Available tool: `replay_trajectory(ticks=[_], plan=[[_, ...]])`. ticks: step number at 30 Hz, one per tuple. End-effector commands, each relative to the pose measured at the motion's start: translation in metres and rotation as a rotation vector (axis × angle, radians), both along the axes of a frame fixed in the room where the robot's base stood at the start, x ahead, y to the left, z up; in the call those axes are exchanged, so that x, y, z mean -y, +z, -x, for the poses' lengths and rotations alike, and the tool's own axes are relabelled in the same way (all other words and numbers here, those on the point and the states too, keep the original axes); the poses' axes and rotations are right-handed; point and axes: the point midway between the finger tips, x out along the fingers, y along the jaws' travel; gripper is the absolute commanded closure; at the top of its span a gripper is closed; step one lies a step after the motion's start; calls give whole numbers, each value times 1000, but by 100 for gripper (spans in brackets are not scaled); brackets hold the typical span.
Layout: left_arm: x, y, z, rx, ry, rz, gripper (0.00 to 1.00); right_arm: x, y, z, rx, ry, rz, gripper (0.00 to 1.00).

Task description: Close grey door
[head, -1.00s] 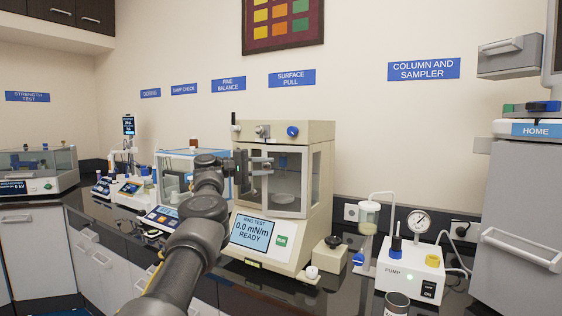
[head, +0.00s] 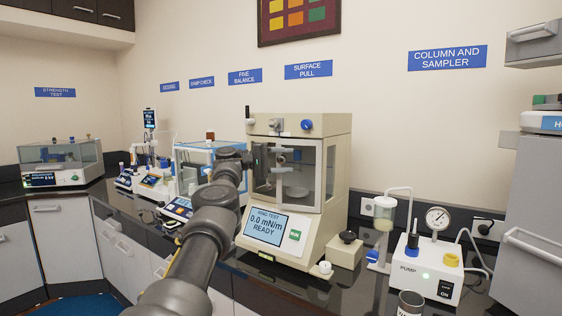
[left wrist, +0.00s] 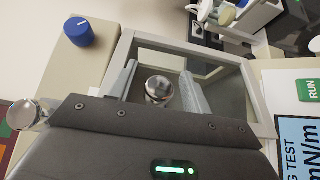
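The grey-framed glass door (head: 262,202) is on the front of the beige ring test instrument (head: 333,125), below its blue knob (head: 307,125). It looks at or near its frame, but my gripper covers part of it and I cannot tell whether it is fully shut. My left gripper (head: 287,160) is in front of the door's upper part. In the left wrist view its two fingers (left wrist: 159,88) stand apart on either side of a round shiny metal knob (left wrist: 159,92), with small gaps visible. The grey frame (left wrist: 262,105) surrounds them. My right gripper is not visible.
A beige block with a black knob (head: 347,237) and a white pump (head: 433,270) stand right of the instrument. A blue-edged glass case (head: 208,146) stands close on its left, behind my arm. A large grey cabinet (head: 535,210) is at the far right.

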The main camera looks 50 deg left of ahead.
Motion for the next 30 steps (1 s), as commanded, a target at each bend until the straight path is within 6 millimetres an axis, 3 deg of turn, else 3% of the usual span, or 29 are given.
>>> replay_trajectory(ticks=[8,14,21,26,30], plan=[[-5,1,4,2,9,2,52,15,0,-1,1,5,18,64],[-21,0,26,2,10,3,52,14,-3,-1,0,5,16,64],[-51,7,67,-1,7,3,52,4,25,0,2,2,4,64],[-60,6,79,-3,5,2,52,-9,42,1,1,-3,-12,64],[-64,3,85,0,5,1,52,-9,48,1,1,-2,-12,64]])
